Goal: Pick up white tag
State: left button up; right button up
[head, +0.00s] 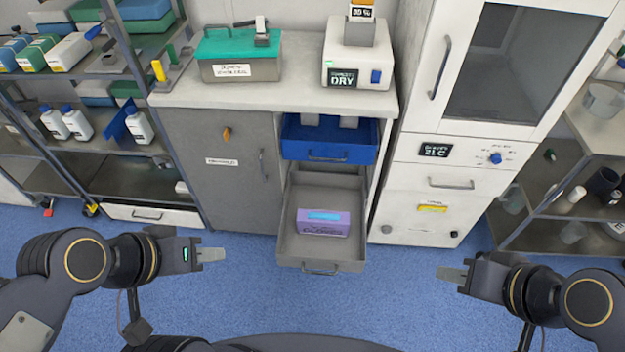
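No loose white tag stands out clearly. Small white pieces (349,122) show at the back of the open blue drawer (328,154); I cannot tell what they are. A white label (222,161) is on the grey cabinet door, and another white label (232,70) is on the front of the teal-lidded box. My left gripper (212,255) is over the blue floor, left of the open lower drawer, and apart from everything. My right gripper (450,274) is over the floor to the right, also apart. Both look empty; their finger gaps are not clear from here.
The open grey lower drawer (290,248) juts out between my grippers with a purple box (322,222) in it. A white device reading DRY (357,62) stands on the counter. Shelves with bottles (138,124) are at left; a white cabinet (425,205) is at right.

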aim_at(260, 33)
jog(key=i+j, duration=0.3)
jog(key=j, duration=0.2)
jog(key=i+j+u, duration=0.1)
jog(key=i+j, duration=0.2)
jog(key=j, duration=0.15)
